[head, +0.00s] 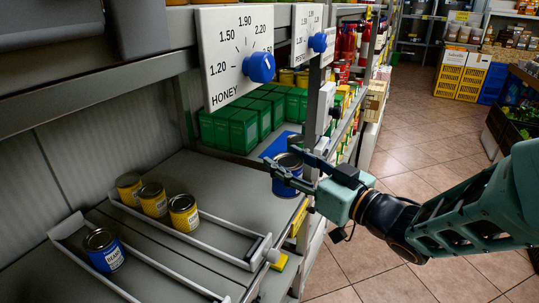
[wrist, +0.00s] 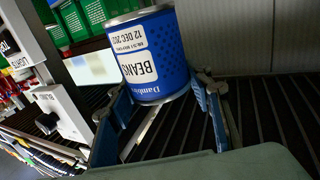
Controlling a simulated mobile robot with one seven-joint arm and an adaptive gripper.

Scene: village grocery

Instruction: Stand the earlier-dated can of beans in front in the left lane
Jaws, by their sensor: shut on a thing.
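My gripper (head: 284,163) is shut on a blue can of beans (head: 287,180), held over the right end of the shelf, right of the lanes. In the wrist view the can (wrist: 152,50) sits between the two fingers, its label reading BEANS and 12 DEC with a year I cannot fully read; it looks tilted there. Another blue can (head: 103,250) stands upright in the left lane (head: 68,226); its date is too small to read. The right lane (head: 222,258) holds three yellow cans (head: 154,200) in a row.
The left lane is clear in front of its blue can. The right lane is clear in front of the yellow cans. Green boxes (head: 243,130) and a blue flat surface (head: 279,144) lie beyond my gripper. A HONEY price dial (head: 237,55) hangs above the shelf.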

